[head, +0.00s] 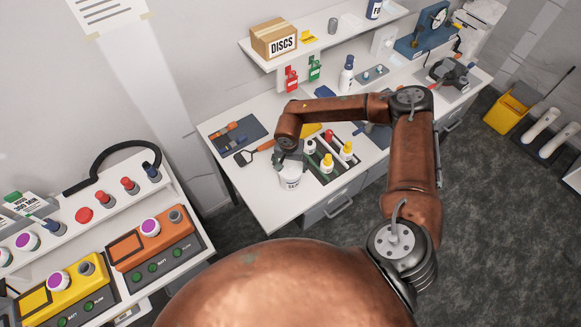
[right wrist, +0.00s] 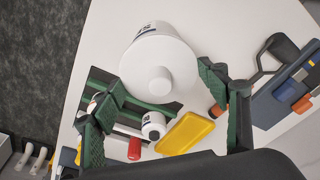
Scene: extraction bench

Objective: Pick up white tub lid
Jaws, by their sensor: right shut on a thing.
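The white tub (head: 291,180) stands near the front edge of the white bench, its dark lettering partly showing. My right gripper (head: 290,160) is directly over its top and hides much of the lid in the head view. In the right wrist view the round white tub lid (right wrist: 181,66) with its raised knob lies between the two green-padded fingers of my right gripper (right wrist: 163,78). The lid appears to be on the tub; I cannot tell whether there is a gap. My left gripper is not in view.
Right of the tub, a dark rack (head: 345,174) holds several small bottles. A yellow tray (right wrist: 185,133) lies close to the gripper. A blue mat (head: 237,136) with tools is at the bench's left. A shelf (head: 345,38) with a DISCS box (head: 274,40) is behind.

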